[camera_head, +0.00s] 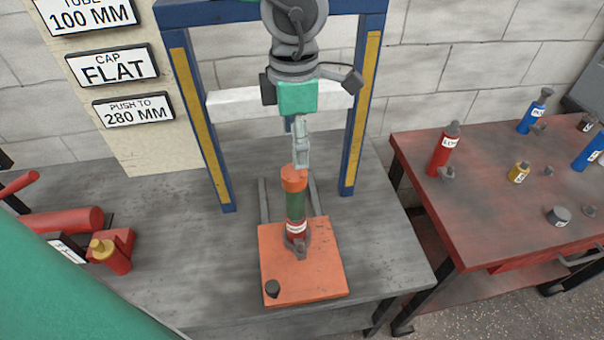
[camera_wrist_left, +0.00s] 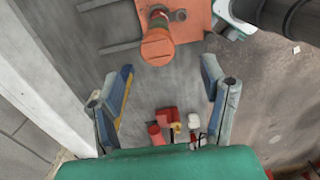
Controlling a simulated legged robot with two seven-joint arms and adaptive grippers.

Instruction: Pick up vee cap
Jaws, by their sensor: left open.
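An orange cap (camera_head: 294,176) sits on top of an upright green and red tube (camera_head: 295,205) at the middle of the bench. In the left wrist view the orange cap (camera_wrist_left: 158,47) shows its round top, with a faint line across it. I cannot read whether this is the vee cap. My left gripper (camera_head: 301,160) points down just above the cap, apart from it or nearly touching. The left wrist view shows its two fingers (camera_wrist_left: 168,68) spread with nothing held between them.
The tube stands on an orange plate (camera_head: 318,275) with a small dark knob. A blue and yellow frame (camera_head: 205,130) surrounds the arm. A red table (camera_head: 480,228) at right holds bottles and small parts.

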